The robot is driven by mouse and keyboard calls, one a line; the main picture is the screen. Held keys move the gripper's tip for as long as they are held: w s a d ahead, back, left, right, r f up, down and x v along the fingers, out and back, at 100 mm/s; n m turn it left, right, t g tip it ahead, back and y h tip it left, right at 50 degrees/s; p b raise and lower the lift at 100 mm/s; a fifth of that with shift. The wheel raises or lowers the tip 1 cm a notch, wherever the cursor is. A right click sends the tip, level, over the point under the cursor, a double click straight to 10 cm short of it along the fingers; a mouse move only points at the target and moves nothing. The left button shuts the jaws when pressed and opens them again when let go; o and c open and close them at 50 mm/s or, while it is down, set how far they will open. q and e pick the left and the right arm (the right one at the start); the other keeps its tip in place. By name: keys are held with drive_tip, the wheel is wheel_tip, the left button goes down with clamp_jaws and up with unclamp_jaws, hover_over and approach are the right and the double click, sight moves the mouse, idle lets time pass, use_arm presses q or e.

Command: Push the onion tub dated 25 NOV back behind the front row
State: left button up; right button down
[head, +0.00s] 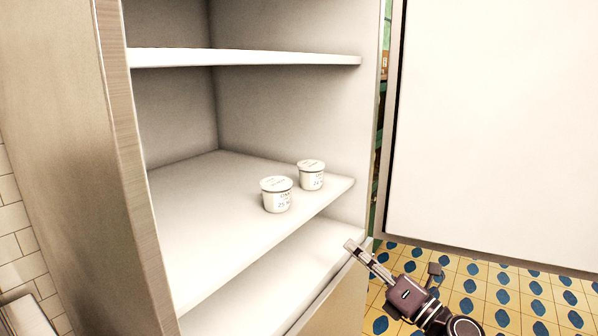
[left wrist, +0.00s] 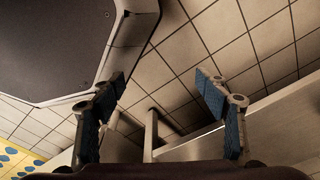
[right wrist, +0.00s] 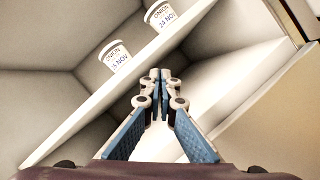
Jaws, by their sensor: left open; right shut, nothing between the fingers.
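Two white lidded onion tubs stand upright on the middle shelf (head: 190,240), close to its front edge. The left one (head: 277,196) appears to be dated 25 NOV; its label shows partly in the right wrist view (right wrist: 115,57). The right one (head: 311,176) reads 24 NOV in the right wrist view (right wrist: 162,17). A small gap separates them. My right gripper (head: 352,247) is shut and empty, below and in front of the middle shelf, touching neither tub; its fingers show in the right wrist view (right wrist: 160,76). My left gripper (left wrist: 158,82) is open and empty, away from the tubs.
An upper shelf (head: 250,57) lies above and a lower shelf (head: 245,290) below; both look empty. The middle shelf behind and left of the tubs is clear. The cabinet's left side (head: 115,150) stands close. A white panel (head: 490,130) is at right.

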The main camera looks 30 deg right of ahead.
drive_tip(key=s+a+r+n+g+y+p, duration=0.25)
drive_tip(key=r+n+y+p, duration=0.2)
drive_tip(key=r+n, duration=0.55)
drive_tip(key=n+g+p, duration=0.2)
drive_tip(key=p, duration=0.4)
approach(287, 202)
drive_tip(key=shift+t, duration=0.25)
drive_tip(key=x, duration=0.6)
drive_tip(key=shift+w+a+f, duration=0.1)
drive_tip(key=shift+w+a, duration=0.05)
drive_tip(key=shift+w, duration=0.15)
use_arm(q)
drive_tip(key=s+a+r, duration=0.1)
drive_tip(key=s+r, duration=0.5)
drive_tip(key=r, duration=0.2)
drive_tip(key=shift+s+a+r, duration=0.25)
drive_tip(key=shift+s, duration=0.15)
use_arm(e)
drive_tip(key=shift+w+a+f, duration=0.1)
drive_tip(key=shift+w, duration=0.1)
drive_tip(key=x, duration=0.7)
drive_tip(key=shift+w+a+b, duration=0.1)
drive_tip(key=shift+w+b, duration=0.05)
drive_tip(key=shift+b, duration=0.2)
use_arm(q)
drive_tip(key=shift+f, duration=0.2)
